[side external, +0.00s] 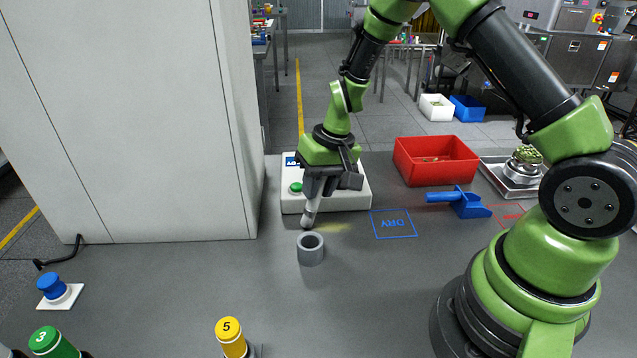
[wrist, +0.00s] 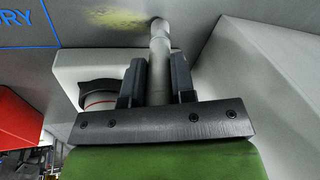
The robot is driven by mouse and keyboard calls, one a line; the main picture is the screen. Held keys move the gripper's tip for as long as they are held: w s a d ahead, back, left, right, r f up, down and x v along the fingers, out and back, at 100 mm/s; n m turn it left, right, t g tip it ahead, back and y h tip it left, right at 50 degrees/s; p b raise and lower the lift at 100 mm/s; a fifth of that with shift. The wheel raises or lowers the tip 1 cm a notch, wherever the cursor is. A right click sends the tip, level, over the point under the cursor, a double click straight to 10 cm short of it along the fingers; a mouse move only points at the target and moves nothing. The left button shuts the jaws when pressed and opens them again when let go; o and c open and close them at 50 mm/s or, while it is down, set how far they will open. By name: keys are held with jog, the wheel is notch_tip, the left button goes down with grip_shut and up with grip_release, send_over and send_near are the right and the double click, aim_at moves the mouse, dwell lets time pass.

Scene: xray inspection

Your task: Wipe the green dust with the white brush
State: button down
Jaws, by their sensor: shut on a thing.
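My gripper (side external: 319,188) is shut on the white brush (side external: 311,211), a pale grey-white rod that points down. The brush also shows in the wrist view (wrist: 159,60), between my two dark fingers (wrist: 157,80). Its lower end is at or very near the table, just behind the grey ring holder; contact cannot be told. The green dust (side external: 333,227) is a faint yellow-green smear on the table, just right of the brush tip. In the wrist view the dust (wrist: 112,20) lies left of the tip.
A grey hollow cylinder (side external: 311,257) stands in front of the brush. A white box with a green button (side external: 296,187) is behind my gripper. The blue scoop (side external: 466,204), DRY square (side external: 393,224) and red bin (side external: 436,166) are right. A white cabinet wall (side external: 130,120) stands left.

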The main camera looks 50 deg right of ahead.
jog(key=shift+f, duration=0.4)
dwell(1.1)
jog(key=shift+s+d, duration=0.75)
jog(key=shift+s, duration=0.1)
jog(key=shift+s+d, duration=0.7)
jog(key=shift+d, duration=0.1)
jog(key=shift+s+d, duration=0.8)
jog(key=shift+s+d, duration=0.1)
jog(key=shift+s+d, duration=0.65)
jog(key=shift+s, duration=0.05)
